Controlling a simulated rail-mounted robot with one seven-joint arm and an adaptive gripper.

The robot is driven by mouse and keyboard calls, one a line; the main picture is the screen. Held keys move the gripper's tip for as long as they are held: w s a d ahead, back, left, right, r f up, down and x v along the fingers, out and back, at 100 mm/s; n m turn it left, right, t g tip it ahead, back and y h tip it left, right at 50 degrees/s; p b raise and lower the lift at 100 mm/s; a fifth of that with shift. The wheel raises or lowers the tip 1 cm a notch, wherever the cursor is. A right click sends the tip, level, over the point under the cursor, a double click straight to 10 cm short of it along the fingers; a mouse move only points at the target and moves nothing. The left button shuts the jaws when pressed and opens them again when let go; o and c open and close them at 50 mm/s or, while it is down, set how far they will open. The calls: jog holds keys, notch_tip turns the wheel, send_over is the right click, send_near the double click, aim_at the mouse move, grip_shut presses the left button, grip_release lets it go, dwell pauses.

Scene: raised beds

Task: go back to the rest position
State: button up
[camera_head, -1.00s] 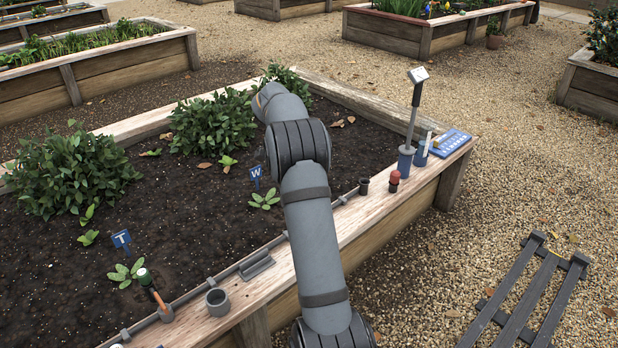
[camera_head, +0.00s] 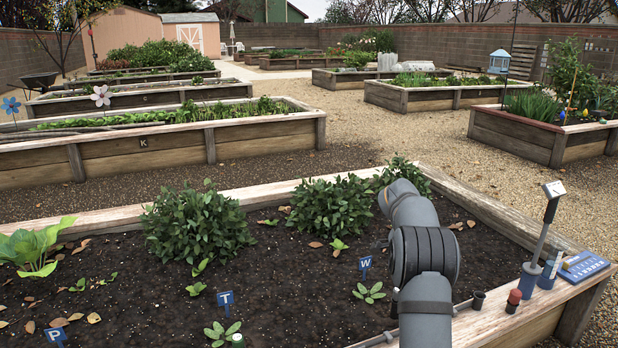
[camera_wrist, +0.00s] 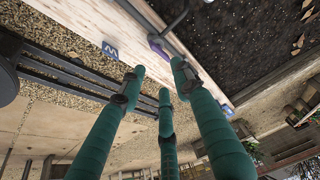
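My gripper (camera_wrist: 158,78) shows in the wrist view as green fingers with dark joints. Their tips stand apart with nothing held between them. In the head view my grey arm (camera_head: 425,258) reaches over the near raised bed's right part, and the gripper itself is hidden there. The wrist view shows a pale wooden rim (camera_wrist: 85,20) with a blue marker (camera_wrist: 109,50) beyond the fingers.
Bushes (camera_head: 195,225) and letter markers (camera_head: 225,298) stand in the soil. Gravel (camera_head: 380,130) lies beyond.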

jog(key=x, duration=1)
jog(key=shift+f, duration=0.1)
jog(key=v, duration=1.2)
jog(key=x, duration=1.1)
jog(key=shift+d+f, duration=0.1)
jog(key=shift+f, duration=0.25)
jog(key=shift+d+f+n, duration=0.1)
jog(key=shift+n, duration=0.2)
jog(key=shift+n+t+y, duration=0.3)
jog(key=shift+n+t, duration=0.3)
jog(key=shift+n, duration=0.6)
